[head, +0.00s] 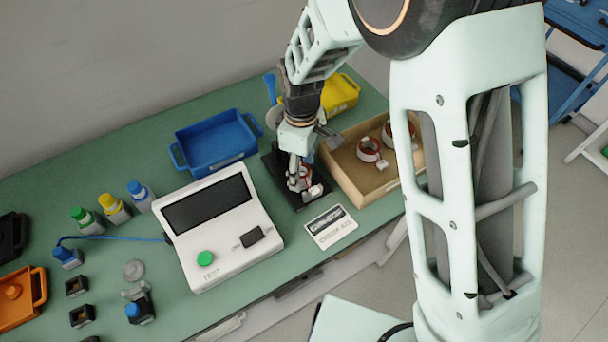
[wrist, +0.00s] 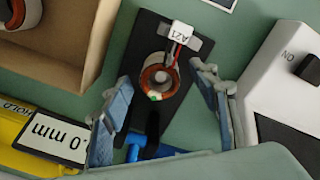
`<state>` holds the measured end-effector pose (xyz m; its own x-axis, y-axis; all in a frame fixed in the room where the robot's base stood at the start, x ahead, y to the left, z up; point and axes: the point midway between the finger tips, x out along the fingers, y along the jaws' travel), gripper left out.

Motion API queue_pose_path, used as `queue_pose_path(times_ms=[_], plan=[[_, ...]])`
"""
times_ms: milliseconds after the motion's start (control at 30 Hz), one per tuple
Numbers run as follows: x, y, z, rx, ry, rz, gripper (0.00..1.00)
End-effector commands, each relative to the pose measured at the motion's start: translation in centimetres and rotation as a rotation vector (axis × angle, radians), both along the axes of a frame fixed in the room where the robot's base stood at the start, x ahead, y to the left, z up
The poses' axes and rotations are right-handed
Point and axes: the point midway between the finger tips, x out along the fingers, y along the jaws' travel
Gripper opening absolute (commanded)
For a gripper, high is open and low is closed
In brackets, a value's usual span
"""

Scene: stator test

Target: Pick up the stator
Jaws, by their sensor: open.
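A stator (wrist: 148,76), a white ring with copper-coloured windings inside, sits around the post of a black fixture plate (wrist: 180,22). Red wires lead from it to a white connector tagged A21 (wrist: 181,33). My gripper (wrist: 160,77) is open, with one finger on each side of this stator and a visible gap to it. In the head view my gripper (head: 300,182) is low over the black fixture and hides most of the stator there. More stators (head: 369,150) lie in a cardboard-coloured box (head: 350,188) to the right; one shows partly in the wrist view (wrist: 22,12).
A white tester (head: 262,222) with a green button stands left of the fixture. A blue bin (head: 215,143) and a yellow bin (head: 342,94) are behind. A label card (head: 331,227) lies in front. Bottles (head: 113,208) and an orange tray (head: 20,300) are at left.

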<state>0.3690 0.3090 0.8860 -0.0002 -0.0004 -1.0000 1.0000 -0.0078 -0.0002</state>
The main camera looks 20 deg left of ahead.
Motion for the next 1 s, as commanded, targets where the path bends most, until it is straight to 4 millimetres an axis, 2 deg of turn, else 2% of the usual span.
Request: queue_pose_path(times_ms=[100, 533, 833, 1000], plan=[[0.0, 0.0, 0.0, 0.000, 0.000, 0.000, 0.54], [0.0, 0.0, 0.1, 0.000, 0.000, 0.000, 0.06], [0.1, 0.0, 0.3, 0.001, -0.001, 0.000, 0.06], [0.1, 0.1, 1.5, 0.004, -0.003, -0.001, 0.06]])
